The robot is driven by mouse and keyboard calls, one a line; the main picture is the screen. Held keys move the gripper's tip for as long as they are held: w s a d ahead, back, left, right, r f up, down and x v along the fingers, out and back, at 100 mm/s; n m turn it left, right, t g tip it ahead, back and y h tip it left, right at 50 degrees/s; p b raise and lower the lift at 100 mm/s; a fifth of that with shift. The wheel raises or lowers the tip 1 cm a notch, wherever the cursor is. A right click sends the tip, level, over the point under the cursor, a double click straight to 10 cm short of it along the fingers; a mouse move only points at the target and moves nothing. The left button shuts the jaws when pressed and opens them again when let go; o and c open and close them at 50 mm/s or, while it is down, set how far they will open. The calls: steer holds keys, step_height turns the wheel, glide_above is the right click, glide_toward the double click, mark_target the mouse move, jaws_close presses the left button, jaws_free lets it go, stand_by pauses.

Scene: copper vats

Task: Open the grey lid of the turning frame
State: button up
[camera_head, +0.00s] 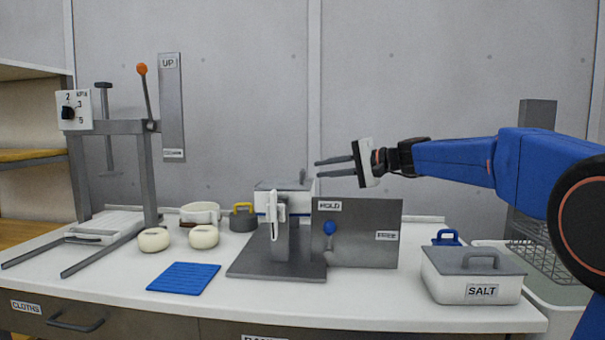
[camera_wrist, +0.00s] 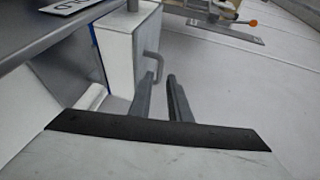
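The turning frame (camera_head: 277,270) stands mid-table on a dark grey base. It holds a white box with a grey lid (camera_head: 283,186) on top and a small grey handle (camera_head: 303,177) at the lid's right side. A white lever is on its front. My gripper (camera_head: 317,167) is right of the lid, pointing left, its two fingers apart and empty. In the wrist view a grey hooked handle (camera_wrist: 153,64) on the pale box (camera_wrist: 128,50) is close to the fingertips (camera_wrist: 162,75). I cannot tell whether they touch.
A SALT box (camera_head: 472,290) is at the right. Left are two pale round cheeses (camera_head: 154,240), a blue mat (camera_head: 184,278) and a press (camera_head: 147,165) with an orange-knobbed lever.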

mark_target(302, 172)
steer(key=x, duration=0.8)
jaws_close()
